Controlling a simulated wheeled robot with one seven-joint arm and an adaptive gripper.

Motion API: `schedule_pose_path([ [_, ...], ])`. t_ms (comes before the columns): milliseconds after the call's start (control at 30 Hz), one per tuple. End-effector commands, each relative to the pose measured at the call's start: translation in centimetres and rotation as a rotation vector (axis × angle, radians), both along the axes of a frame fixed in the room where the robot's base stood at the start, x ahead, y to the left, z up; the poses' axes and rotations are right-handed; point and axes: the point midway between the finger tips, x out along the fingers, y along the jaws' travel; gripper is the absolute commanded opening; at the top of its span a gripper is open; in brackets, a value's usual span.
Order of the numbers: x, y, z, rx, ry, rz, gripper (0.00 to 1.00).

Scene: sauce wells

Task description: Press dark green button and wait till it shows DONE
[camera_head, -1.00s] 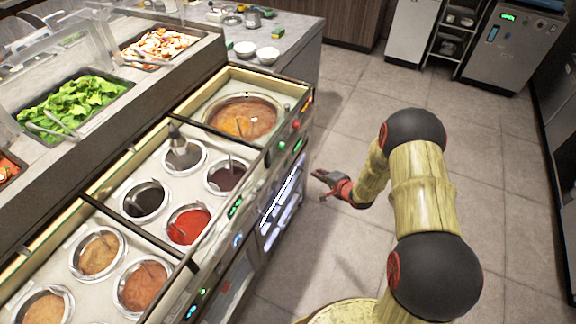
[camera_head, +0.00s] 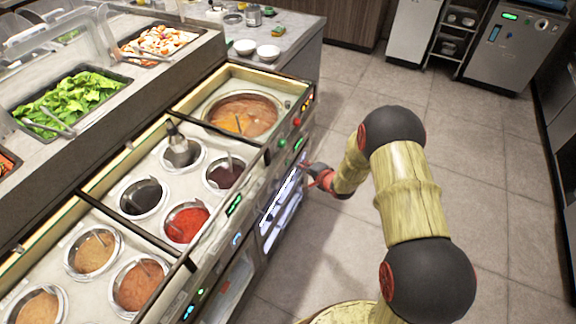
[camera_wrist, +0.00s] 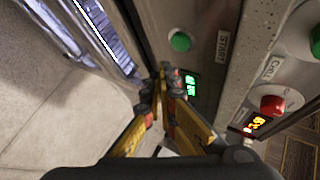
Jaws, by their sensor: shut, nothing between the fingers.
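A round green button (camera_wrist: 180,41) sits on the metal front panel beside the word START. It also shows in the head view (camera_head: 283,143) on the counter's front. A small lit green display (camera_wrist: 190,85) is on the same panel; I cannot read its text. My gripper (camera_wrist: 160,88) is shut and empty. Its fingertips are close to the panel, beside the green display and apart from the green button; I cannot tell whether they touch the panel. In the head view my gripper (camera_head: 318,176) is in front of the counter, low and right of the button.
A red button (camera_wrist: 272,105) with a lit orange display (camera_wrist: 256,123) is farther right on the panel. Another green button (camera_wrist: 315,41) is at the right edge. Sauce wells (camera_head: 186,222) fill the counter top. Open tiled floor (camera_head: 480,160) lies right of my arm.

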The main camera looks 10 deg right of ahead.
Motion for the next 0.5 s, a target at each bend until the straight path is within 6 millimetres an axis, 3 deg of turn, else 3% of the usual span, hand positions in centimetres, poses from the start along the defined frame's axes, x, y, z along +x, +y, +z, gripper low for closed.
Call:
schedule_pose_path([
  [200, 1.0, 1.4, 0.1, 0.000, 0.000, 0.001, 0.00],
  [500, 1.2, 1.7, 0.1, 0.000, 0.000, 0.001, 0.00],
])
